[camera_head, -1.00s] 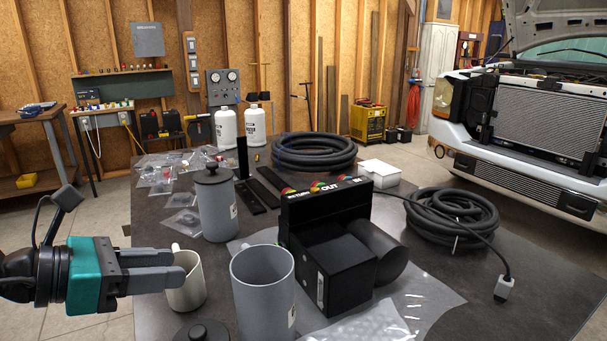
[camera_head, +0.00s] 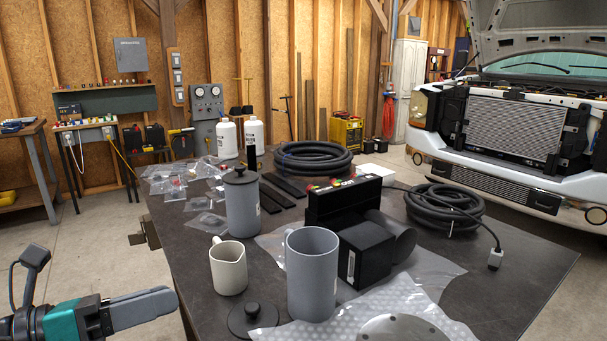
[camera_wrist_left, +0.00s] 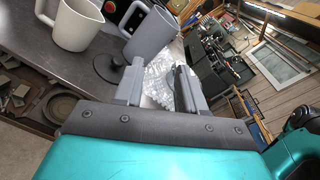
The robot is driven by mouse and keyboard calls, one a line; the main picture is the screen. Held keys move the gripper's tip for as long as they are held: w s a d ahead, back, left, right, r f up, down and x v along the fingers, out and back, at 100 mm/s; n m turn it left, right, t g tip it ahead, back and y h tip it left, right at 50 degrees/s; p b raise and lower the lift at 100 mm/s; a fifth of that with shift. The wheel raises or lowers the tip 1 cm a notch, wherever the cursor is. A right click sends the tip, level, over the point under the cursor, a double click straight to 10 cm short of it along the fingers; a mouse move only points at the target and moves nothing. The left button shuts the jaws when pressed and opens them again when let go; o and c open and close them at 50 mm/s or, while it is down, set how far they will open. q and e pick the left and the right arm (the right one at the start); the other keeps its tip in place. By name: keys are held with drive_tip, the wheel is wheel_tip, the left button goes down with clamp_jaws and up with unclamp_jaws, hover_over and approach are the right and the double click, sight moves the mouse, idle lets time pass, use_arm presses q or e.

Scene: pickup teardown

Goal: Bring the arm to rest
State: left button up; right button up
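My left gripper (camera_head: 152,304) is at the lower left of the head view, beside the table's left edge and apart from everything on it. In the left wrist view its two fingers (camera_wrist_left: 158,92) stand apart with nothing between them, so it is open and empty. A cream mug (camera_head: 228,270) stands upright on the dark table (camera_head: 195,275), to the right of the gripper; it also shows in the left wrist view (camera_wrist_left: 78,28). My right gripper is not in view.
A grey open canister (camera_head: 312,285), a dark round lid (camera_head: 252,318) and a lidded grey canister (camera_head: 241,205) stand near the mug. A black boxy unit (camera_head: 366,255) lies on clear wrap. Coiled hoses (camera_head: 445,208) lie farther back. The floor left of the table is free.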

use_arm(q)
drive_tip(key=w+a+f+n+t+y, duration=0.15)
drive_tip(key=f+n+t+y, duration=0.4)
drive_tip(key=n, duration=0.75)
drive_tip(key=a+f+n+t+y, duration=0.25)
drive_tip(key=f+n, duration=0.65)
drive_tip(key=n, duration=0.5)
drive_tip(key=s+d+f+n+g+y, duration=0.2)
drive_tip(key=s+f+n, duration=0.3)
drive_tip(key=f, duration=0.4)
drive_tip(key=s+d+f+n+g+y, duration=0.1)
drive_tip(key=s+d+f+n+g, duration=0.2)
drive_tip(key=f, duration=0.7)
drive_tip(key=s+n+g, duration=0.2)
drive_tip(key=n, duration=0.1)
drive_tip(key=shift+s+d+y, duration=0.25)
drive_tip(key=shift+d+y, duration=0.1)
drive_tip(key=shift+y, duration=0.05)
